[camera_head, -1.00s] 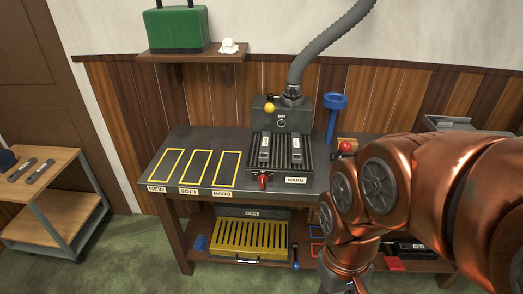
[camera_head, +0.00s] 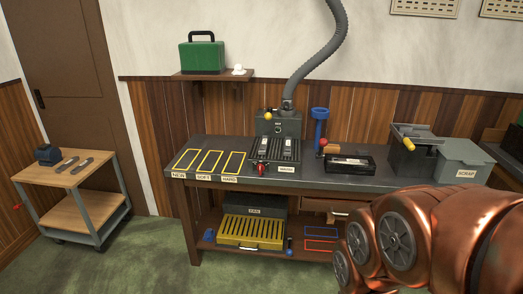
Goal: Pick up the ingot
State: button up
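I cannot tell for sure which thing is the ingot. Two small grey bars with light labels, a left one (camera_head: 266,147) and a right one (camera_head: 288,148), lie on the ribbed top of the dark warming machine (camera_head: 273,161) on the bench. Two flat grey pieces (camera_head: 67,164) (camera_head: 82,166) lie on the wooden cart at the left. A black tray (camera_head: 350,170) on the bench holds something pale, too small to tell. My copper arm fills the lower right; my gripper is out of the frame.
The dark workbench (camera_head: 400,182) has three yellow-outlined spaces marked NEW, SOFT and HARD, all empty. A blue stand (camera_head: 319,128), a grey bin with yellow handle (camera_head: 408,150) and a SCRAP box (camera_head: 464,160) stand on it. The wooden cart (camera_head: 90,167) is apart; green floor lies between.

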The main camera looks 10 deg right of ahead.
aim_at(263, 149)
jog(key=u, duration=0.7)
jog(key=i, duration=0.85)
jog(key=u, duration=0.95)
jog(key=i, duration=1.2)
jog(key=z, duration=0.75)
jog(key=i, duration=0.9)
jog(key=z, duration=1.15)
jog(key=i, duration=0.3)
jog(key=z, duration=0.25)
